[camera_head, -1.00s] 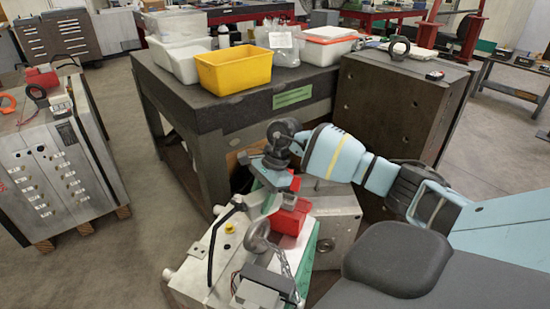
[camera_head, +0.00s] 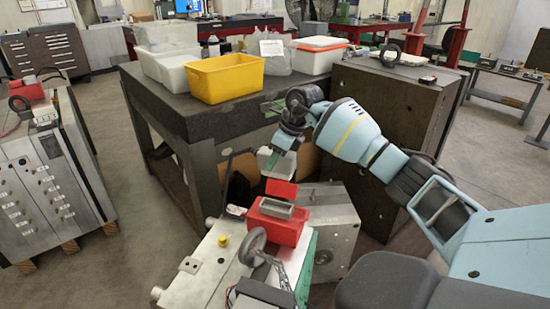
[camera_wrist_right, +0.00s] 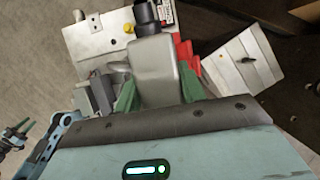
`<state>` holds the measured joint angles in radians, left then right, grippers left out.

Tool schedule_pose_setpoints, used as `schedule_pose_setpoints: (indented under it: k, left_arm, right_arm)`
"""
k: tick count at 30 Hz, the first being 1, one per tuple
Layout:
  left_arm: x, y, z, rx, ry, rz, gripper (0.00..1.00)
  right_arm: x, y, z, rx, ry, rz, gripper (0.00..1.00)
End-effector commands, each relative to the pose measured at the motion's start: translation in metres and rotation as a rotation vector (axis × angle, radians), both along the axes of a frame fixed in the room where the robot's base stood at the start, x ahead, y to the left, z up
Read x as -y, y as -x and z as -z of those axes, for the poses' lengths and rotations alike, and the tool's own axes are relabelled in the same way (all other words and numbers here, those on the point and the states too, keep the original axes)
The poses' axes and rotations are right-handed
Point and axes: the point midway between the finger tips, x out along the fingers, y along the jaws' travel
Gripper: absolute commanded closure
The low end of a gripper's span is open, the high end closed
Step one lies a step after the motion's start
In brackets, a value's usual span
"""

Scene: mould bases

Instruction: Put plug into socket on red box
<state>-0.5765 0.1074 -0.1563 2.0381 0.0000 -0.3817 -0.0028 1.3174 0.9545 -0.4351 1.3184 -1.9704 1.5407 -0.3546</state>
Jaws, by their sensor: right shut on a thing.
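The grey plug (camera_head: 277,162) is held in my right gripper (camera_head: 284,148), above and apart from the red box (camera_head: 277,230). In the right wrist view the grey plug (camera_wrist_right: 155,70) sits between the green fingertips of my right gripper (camera_wrist_right: 158,92), with a black part at its far end. The red box has its red lid (camera_head: 281,188) raised and a grey rectangular socket (camera_head: 277,208) on top. In the wrist view the red box (camera_wrist_right: 186,52) is partly hidden behind the plug. Green prongs at that view's left edge look like my left gripper (camera_wrist_right: 15,133); its opening is unclear.
The red box is on a pale metal mould base (camera_head: 205,262) with a yellow knob and a grey ring. Another mould block (camera_head: 328,210) stands beside it. A dark table (camera_head: 205,122) with a yellow bin (camera_head: 225,77) is behind; a large dark block (camera_head: 385,105) stands right.

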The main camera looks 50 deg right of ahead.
Motion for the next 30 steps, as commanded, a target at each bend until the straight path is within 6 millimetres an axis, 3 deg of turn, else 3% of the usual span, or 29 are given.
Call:
schedule_pose_setpoints:
  k: [30]
  left_arm:
    - [-0.001, 0.002, 0.049, -0.025, -0.004, 0.006, 0.64]
  right_arm:
    - [0.000, 0.000, 0.077, 0.000, 0.001, -0.002, 0.96]
